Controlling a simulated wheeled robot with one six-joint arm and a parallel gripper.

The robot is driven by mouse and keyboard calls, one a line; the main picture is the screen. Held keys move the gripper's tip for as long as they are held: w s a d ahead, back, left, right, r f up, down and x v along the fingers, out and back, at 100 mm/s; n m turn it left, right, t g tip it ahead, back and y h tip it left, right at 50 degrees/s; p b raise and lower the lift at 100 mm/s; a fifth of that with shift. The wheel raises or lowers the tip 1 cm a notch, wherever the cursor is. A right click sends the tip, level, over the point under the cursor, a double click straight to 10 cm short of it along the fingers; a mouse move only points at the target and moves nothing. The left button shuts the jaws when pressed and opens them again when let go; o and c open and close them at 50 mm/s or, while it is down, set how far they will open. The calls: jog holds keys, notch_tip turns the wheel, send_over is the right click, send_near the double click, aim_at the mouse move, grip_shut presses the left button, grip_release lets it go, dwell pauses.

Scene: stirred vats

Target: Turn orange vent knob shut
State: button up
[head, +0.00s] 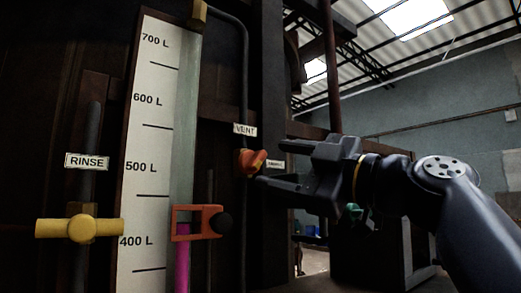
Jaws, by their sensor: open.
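The orange vent knob (254,161) sits on a thin dark vertical pipe, just below the white VENT label (245,130). Its lobe points to the right and a little up. My gripper (277,167) comes in from the right with its jaws apart and its fingers pointing left toward the knob. The fingertips are close to the knob's right side. I cannot tell whether they touch it. A small second label (275,164) is partly hidden behind the gripper.
A level scale (148,150) with a glass tube holding magenta liquid stands left of the knob. An orange-red clamp with a black knob (197,223) crosses the tube. A yellow handle (80,229) is under the RINSE label (87,161). A dark vertical post stands behind my gripper.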

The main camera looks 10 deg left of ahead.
aim_at(262, 161)
jog(key=shift+p+x, duration=1)
jog(key=shift+x, duration=1.4)
jog(key=shift+c, duration=0.3)
jog(key=c, duration=0.9)
